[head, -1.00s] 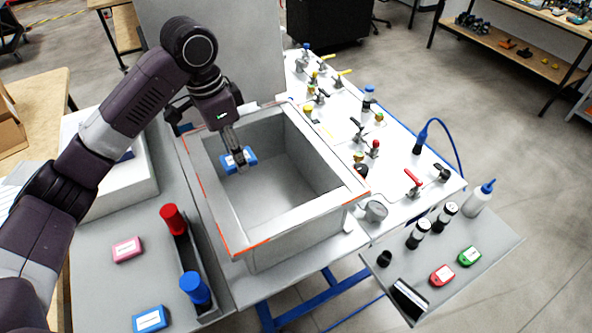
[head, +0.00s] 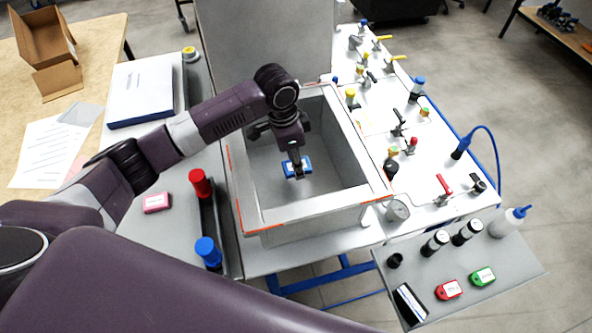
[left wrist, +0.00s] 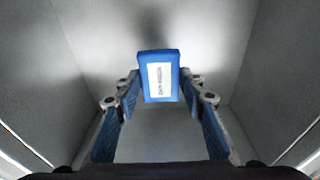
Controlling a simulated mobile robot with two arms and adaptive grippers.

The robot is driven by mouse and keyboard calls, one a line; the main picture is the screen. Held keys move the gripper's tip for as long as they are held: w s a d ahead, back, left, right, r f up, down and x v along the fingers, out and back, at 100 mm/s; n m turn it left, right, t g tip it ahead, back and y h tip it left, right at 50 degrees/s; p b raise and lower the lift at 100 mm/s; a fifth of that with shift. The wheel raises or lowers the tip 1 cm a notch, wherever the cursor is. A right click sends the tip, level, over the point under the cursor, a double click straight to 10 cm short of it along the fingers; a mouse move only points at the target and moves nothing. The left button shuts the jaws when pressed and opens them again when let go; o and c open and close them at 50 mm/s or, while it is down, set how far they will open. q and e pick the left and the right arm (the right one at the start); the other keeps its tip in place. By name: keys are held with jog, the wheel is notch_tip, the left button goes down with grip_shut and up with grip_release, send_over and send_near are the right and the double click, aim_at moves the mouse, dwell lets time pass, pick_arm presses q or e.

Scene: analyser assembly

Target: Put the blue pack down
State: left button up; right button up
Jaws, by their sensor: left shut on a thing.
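The blue pack (head: 289,168) has a white label and is between the fingers of my left gripper (head: 297,160), inside the open grey box (head: 345,200). In the left wrist view the blue pack (left wrist: 160,88) sits at the tips of the two blue-padded fingers (left wrist: 159,92), label facing the camera. My left gripper is shut on it. The grey floor and walls of the box surround it; I cannot tell whether the pack touches the floor. My right gripper is not in view.
Red-topped (head: 200,183) and blue-topped (head: 208,252) bottles stand in a dark rack left of the box. A pink pack (head: 157,203) lies beside them. Valves and fittings crowd the white panel to the right. A side shelf holds a red pack (head: 449,290) and a green pack (head: 483,277).

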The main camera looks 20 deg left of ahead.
aim_at(296, 181)
pick_arm(q)
jog(key=shift+f, duration=0.7)
notch_tip(296, 181, down, 4)
jog(key=shift+r+p, duration=0.1)
jog(key=shift+p, duration=0.25)
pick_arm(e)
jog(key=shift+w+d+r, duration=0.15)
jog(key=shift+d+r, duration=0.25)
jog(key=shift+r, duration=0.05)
pick_arm(q)
jog(key=shift+f, duration=0.2)
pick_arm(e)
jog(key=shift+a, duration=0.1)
pick_arm(q)
jog(key=o, duration=1.1)
jog(key=shift+o, duration=0.2)
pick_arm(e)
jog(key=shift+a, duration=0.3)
pick_arm(q)
jog(key=r, duration=0.4)
jog(key=a+r+b, duration=0.1)
jog(key=r, duration=0.3)
jog(key=s+r, duration=0.1)
jog(key=r, duration=0.3)
jog(key=shift+a+r+b, duration=0.1)
jog(key=shift+a+b, duration=0.15)
jog(key=shift+b, duration=0.1)
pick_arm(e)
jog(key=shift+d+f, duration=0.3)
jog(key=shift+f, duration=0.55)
